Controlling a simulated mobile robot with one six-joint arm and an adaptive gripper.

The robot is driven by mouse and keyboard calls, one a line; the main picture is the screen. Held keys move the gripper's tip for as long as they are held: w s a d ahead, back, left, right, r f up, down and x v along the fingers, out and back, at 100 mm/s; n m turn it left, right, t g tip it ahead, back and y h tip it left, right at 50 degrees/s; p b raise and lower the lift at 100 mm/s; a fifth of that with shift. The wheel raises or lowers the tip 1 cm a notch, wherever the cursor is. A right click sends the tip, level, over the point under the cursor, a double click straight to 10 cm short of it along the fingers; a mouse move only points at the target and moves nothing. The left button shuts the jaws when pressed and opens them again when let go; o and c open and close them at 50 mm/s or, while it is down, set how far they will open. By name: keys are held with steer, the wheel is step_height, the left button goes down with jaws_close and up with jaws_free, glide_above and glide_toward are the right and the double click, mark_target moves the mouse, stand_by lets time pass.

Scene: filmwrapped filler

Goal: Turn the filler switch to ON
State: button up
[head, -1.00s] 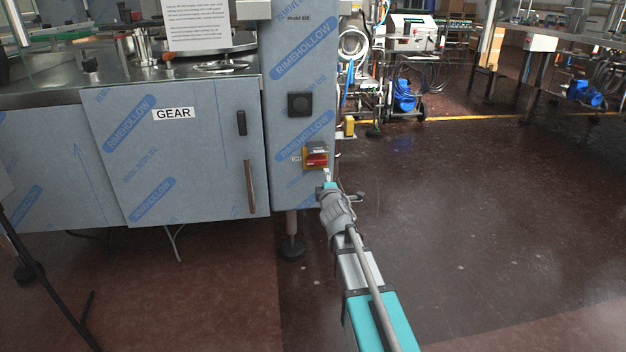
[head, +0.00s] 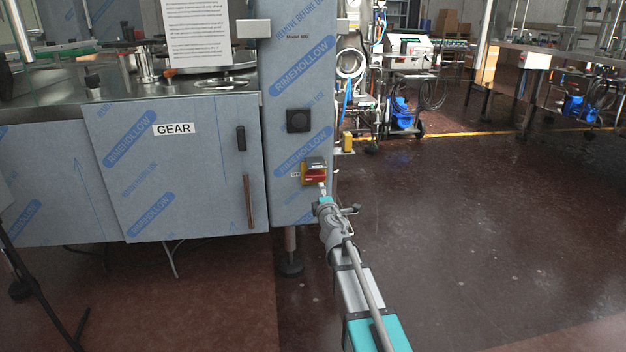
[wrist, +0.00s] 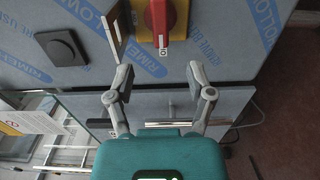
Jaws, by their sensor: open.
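The filler switch (head: 315,173) is a red rotary handle on a yellow plate, low on the film-wrapped column of the filler. In the wrist view its red handle (wrist: 163,22) shows at the top, cut off by the frame edge, with a white mark at its tip. My gripper (head: 322,190) is just below and in front of the switch in the head view. In the wrist view my gripper (wrist: 158,82) is open, its two fingers apart with nothing between them, and the handle lies beyond the fingertips. I cannot see contact with the switch. The label beside the switch is not readable.
A black square knob (head: 298,120) sits above the switch on the column. The cabinet door marked GEAR (head: 175,165) is to the left, with a long handle (head: 248,200). The brown floor (head: 480,230) to the right is clear.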

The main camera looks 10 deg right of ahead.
mark_target(315, 179)
steer(key=w, duration=1.1)
steer(key=shift+w, duration=0.3)
jaws_close()
steer(key=shift+a, duration=0.25)
steer(key=shift+d, duration=0.2)
